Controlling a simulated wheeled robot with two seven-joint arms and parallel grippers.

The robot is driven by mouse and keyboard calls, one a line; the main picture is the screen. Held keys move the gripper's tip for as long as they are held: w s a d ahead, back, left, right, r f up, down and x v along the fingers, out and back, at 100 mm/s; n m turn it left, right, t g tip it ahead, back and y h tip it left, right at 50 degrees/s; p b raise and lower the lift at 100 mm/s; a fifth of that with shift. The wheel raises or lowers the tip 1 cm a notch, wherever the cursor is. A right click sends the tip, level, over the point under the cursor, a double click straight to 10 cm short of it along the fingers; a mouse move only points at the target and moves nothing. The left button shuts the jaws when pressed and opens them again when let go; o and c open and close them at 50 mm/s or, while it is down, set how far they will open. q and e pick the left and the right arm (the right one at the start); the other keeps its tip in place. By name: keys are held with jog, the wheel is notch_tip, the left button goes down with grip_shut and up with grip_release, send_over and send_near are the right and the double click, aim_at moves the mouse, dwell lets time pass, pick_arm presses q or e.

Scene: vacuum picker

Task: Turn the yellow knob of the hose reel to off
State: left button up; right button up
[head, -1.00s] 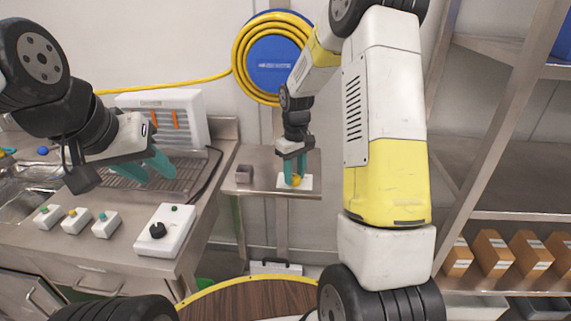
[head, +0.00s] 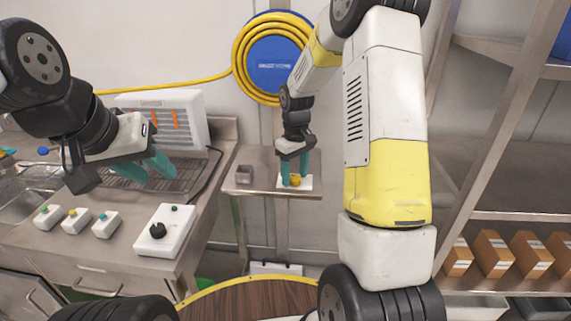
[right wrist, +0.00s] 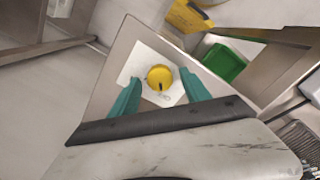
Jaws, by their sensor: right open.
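The yellow knob (head: 295,181) sits on a white plate (head: 307,185) on a small steel shelf below the hose reel (head: 273,62), a blue disc with yellow hose on the wall. In the right wrist view the knob (right wrist: 160,77) is round with a dark mark at its lower edge, near small unreadable lettering on the plate. My right gripper (head: 294,183) is open with its teal fingers pointing down at the knob. In the wrist view the fingers (right wrist: 160,95) stand either side, apart from the knob. My left gripper (head: 146,172) hangs over the left counter; its teal fingers look apart and empty.
The left counter holds a white box with a black knob (head: 158,230) and several small button boxes. A steel rack with cardboard boxes (head: 495,253) stands at right. A green bin (right wrist: 224,63) shows in the wrist view.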

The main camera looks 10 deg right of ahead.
aim_at(295, 177)
notch_tip(295, 177, up, 8)
jog(key=shift+f, duration=0.1)
dwell(0.4)
